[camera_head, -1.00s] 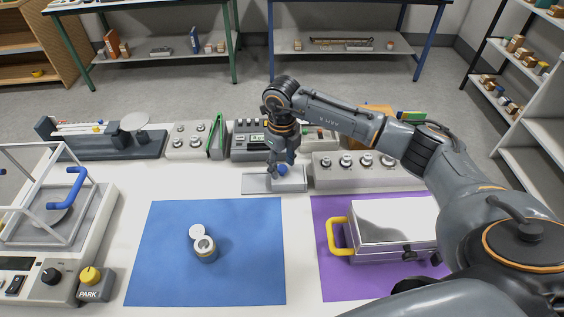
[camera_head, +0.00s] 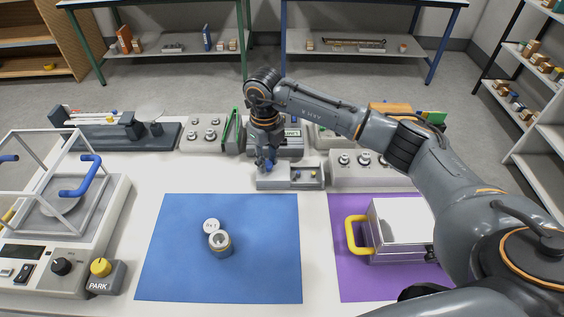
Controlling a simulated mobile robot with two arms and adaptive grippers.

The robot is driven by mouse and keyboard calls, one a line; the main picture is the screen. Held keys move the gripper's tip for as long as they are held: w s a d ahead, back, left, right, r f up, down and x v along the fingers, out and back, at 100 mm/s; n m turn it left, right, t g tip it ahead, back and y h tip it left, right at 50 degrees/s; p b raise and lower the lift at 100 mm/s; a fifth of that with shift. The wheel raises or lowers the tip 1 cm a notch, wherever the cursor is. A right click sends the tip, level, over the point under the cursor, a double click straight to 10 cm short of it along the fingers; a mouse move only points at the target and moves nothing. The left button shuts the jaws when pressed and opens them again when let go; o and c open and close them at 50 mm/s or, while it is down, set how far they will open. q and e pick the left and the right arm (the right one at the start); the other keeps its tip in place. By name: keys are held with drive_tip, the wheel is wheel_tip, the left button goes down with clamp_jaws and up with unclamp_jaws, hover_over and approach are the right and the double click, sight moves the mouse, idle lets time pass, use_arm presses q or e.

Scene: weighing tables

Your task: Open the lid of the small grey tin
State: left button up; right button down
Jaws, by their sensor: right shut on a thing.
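The small grey tin (camera_head: 308,184) sits at the back middle of the white table. Its right part is uncovered and shows compartments with a few small things, one of them yellowish. Its grey lid (camera_head: 270,183) lies slid to the left of the uncovered part. My right gripper (camera_head: 267,167) points down over the lid and is shut on its blue knob (camera_head: 268,164); the fingers partly hide the knob. My left gripper is not in view.
A blue mat (camera_head: 180,270) in front holds an open jar (camera_head: 220,244) with a white lid beside it. A purple mat (camera_head: 350,285) bears a silver case (camera_head: 400,220) with a yellow handle. Devices with knobs (camera_head: 352,170) line the back. A framed balance (camera_head: 110,215) stands at left.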

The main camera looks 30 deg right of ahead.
sight(270, 164)
drive_tip(key=shift+s+d, duration=0.2)
drive_tip(key=shift+d, duration=0.25)
drive_tip(key=c, duration=1.1)
unclamp_jaws()
drive_tip(key=shift+w+a, duration=0.1)
drive_tip(key=shift+a, duration=0.05)
drive_tip(key=shift+o, duration=0.2)
wheel_tip(270, 164, up, 12)
